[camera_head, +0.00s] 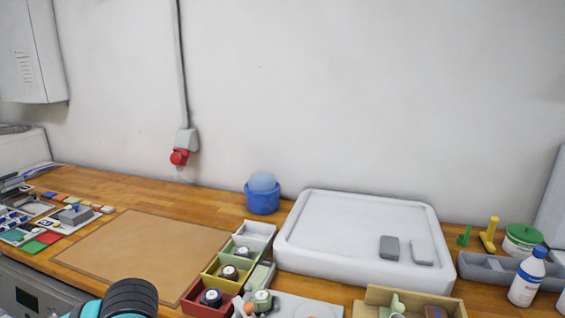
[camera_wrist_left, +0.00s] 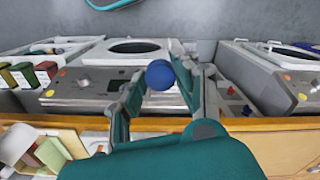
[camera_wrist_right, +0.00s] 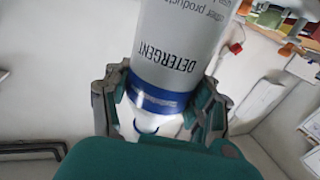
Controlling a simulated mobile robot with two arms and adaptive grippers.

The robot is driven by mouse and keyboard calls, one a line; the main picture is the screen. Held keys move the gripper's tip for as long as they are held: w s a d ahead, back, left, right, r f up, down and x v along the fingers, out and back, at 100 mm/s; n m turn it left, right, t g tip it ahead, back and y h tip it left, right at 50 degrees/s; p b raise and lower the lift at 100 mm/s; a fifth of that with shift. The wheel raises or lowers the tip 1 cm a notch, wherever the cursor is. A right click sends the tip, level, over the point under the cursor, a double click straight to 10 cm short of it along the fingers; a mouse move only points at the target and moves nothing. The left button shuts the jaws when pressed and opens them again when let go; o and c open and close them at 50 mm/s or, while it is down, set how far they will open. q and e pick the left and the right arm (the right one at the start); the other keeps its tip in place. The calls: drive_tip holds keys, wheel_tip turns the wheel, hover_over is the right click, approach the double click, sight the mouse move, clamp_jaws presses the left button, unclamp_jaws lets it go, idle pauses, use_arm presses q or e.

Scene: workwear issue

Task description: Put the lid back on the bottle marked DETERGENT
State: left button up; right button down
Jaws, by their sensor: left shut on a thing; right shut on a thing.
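My left gripper (camera_wrist_left: 158,84) is shut on a round blue lid (camera_wrist_left: 160,74), seen in the left wrist view. My right gripper (camera_wrist_right: 160,104) is shut on a pale grey bottle (camera_wrist_right: 178,42) marked DETERGENT, seen in the right wrist view. Its lettering reads upside down there. The fingers sit either side of its blue band, and a white part shows below the band. The bottle's far end is out of frame, and I cannot tell its tilt. Neither gripper shows in the head view.
In the head view, a white tray (camera_head: 352,232) stands mid-bench beside coloured bins (camera_head: 223,266). A blue tub (camera_head: 262,200) is behind them. Another white bottle (camera_head: 527,280) with a blue top stands at the right. The brown mat (camera_head: 140,245) at left is clear.

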use_arm(q)
drive_tip(key=shift+f, duration=0.2)
use_arm(e)
drive_tip(key=shift+a+f, duration=0.1)
drive_tip(key=shift+f, duration=0.1)
drive_tip(key=s+a+f+n+g+y, duration=0.2)
drive_tip(key=a+n+g+y, duration=0.2)
drive_tip(key=a+n+y, duration=0.4)
drive_tip(key=a+y, duration=0.3)
drive_tip(key=a, duration=0.3)
drive_tip(key=shift+y, duration=0.3)
drive_tip(key=shift+d, duration=0.1)
use_arm(q)
drive_tip(key=w+d+r+m, duration=0.3)
drive_tip(key=d+r, duration=0.5)
drive_tip(key=d, duration=0.4)
drive_tip(key=w+d+r+m, duration=0.3)
drive_tip(key=d+r, duration=0.6)
drive_tip(key=d, duration=0.3)
drive_tip(key=shift+d+m, duration=0.15)
drive_tip(key=shift+m, duration=0.35)
